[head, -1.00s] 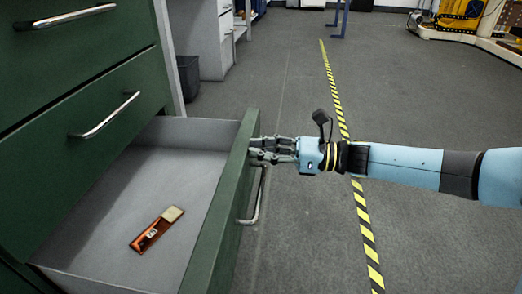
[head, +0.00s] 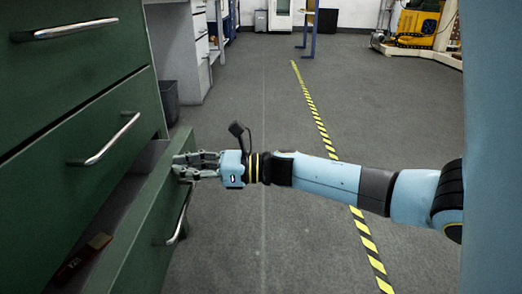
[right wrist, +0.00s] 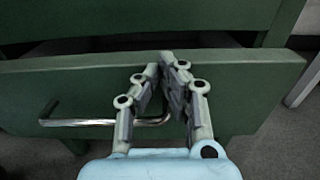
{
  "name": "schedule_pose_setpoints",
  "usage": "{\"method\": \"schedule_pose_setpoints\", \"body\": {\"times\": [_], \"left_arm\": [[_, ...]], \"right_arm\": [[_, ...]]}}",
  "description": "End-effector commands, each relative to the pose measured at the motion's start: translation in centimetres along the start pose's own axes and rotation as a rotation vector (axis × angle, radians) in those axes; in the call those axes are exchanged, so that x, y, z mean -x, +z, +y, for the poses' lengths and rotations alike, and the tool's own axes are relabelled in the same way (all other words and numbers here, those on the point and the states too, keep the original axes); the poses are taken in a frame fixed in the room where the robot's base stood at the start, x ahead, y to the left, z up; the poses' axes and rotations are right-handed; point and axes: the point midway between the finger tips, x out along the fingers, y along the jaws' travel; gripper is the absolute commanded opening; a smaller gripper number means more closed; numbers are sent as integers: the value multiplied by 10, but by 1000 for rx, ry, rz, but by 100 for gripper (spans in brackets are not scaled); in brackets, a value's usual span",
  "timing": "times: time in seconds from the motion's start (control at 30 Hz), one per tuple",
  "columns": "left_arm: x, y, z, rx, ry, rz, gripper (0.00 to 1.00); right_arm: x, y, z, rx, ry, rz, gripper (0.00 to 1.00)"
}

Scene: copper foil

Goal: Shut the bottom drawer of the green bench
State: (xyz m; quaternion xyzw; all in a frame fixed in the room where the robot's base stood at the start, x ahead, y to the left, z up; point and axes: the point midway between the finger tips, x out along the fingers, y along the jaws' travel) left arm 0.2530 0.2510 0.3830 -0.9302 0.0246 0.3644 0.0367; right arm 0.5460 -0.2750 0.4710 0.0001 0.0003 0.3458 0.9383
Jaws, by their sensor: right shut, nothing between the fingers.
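The green bench (head: 70,110) stands at the left in the head view. In the right wrist view the fingertips (right wrist: 168,60) meet at the front's upper edge, beside the handle (right wrist: 100,122). My left gripper is not in view.
A small brown-orange item (head: 84,255) lies inside the drawer, partly hidden. The upper drawers look shut, with bar handles sticking out. A dark bin (head: 168,100) stands beyond the bench. The floor to the right, with its yellow-black tape (head: 325,140), is clear.

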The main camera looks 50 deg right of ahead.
Motion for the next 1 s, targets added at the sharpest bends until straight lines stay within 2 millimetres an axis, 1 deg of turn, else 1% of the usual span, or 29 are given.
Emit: {"method": "schedule_pose_setpoints", "body": {"times": [0.03, 0.1, 0.2, 0.33, 0.5, 1.0], "left_arm": [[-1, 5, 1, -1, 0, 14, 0], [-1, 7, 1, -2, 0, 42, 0], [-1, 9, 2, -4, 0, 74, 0], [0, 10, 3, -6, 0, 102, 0], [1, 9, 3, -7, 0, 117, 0], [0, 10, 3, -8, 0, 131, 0]], "right_arm": [[-7, -2, 0, 0, 0, -2, 0], [-16, -2, 0, -1, 0, -2, 0], [-26, -1, 0, 0, 0, -1, 0], [-34, -1, 0, 0, 0, 0, 0], [-38, 0, 0, 0, 0, 0, 0], [-37, -1, -2, 0, 2, 1, 0]]}}
